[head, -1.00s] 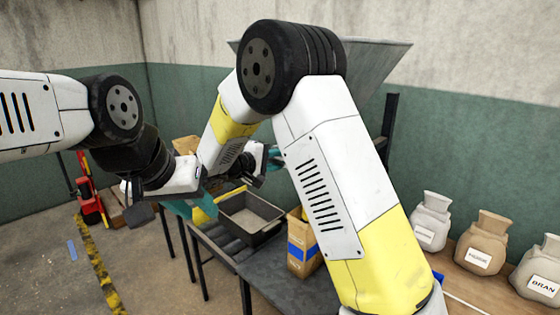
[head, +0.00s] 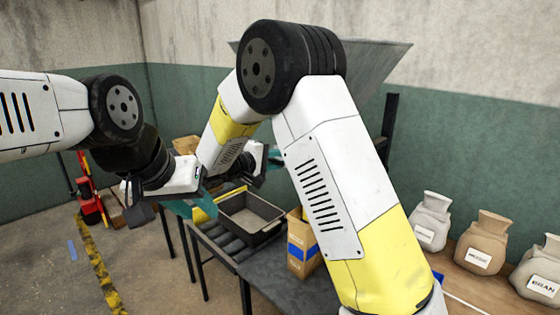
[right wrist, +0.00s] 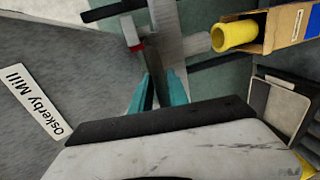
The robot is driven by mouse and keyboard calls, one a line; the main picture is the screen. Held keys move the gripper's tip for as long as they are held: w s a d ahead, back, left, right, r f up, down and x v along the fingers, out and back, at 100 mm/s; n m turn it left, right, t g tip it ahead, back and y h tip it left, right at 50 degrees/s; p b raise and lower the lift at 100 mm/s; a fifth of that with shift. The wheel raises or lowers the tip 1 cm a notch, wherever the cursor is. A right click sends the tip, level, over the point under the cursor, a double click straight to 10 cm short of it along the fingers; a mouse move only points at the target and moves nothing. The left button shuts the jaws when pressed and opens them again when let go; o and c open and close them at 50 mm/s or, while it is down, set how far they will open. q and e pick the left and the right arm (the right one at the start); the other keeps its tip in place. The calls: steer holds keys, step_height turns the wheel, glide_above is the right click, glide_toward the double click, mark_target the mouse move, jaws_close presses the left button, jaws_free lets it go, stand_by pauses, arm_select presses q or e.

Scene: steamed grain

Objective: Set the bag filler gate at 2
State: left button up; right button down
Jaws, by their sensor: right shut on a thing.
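The bag filler's grey hopper (head: 378,75) stands behind my right arm in the head view. In the right wrist view, the gate (right wrist: 168,45) shows as a grey metal strip with a red mark beside it. My right gripper (right wrist: 157,82) is shut on the gate's handle, which is mostly hidden between the teal fingers. No scale number is readable. The right gripper also shows partly behind my arm in the head view (head: 272,162). My left gripper (head: 195,207) hangs left of the black tray, apart from the gate; its finger opening cannot be made out.
A black tray (head: 250,218) sits on the roller table beside a cardboard box with a blue band (head: 300,245). Several labelled sacks (head: 484,242) stand on a bench at right. A red machine (head: 90,200) stands far left.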

steer(key=shift+s+f, duration=0.15)
steer(key=shift+f, duration=0.4)
steer(key=v, duration=0.4)
steer(key=shift+f, duration=0.4)
steer(key=c, duration=1.5)
jaws_free()
steer(key=shift+o, duration=0.2)
steer(key=shift+r, duration=0.25)
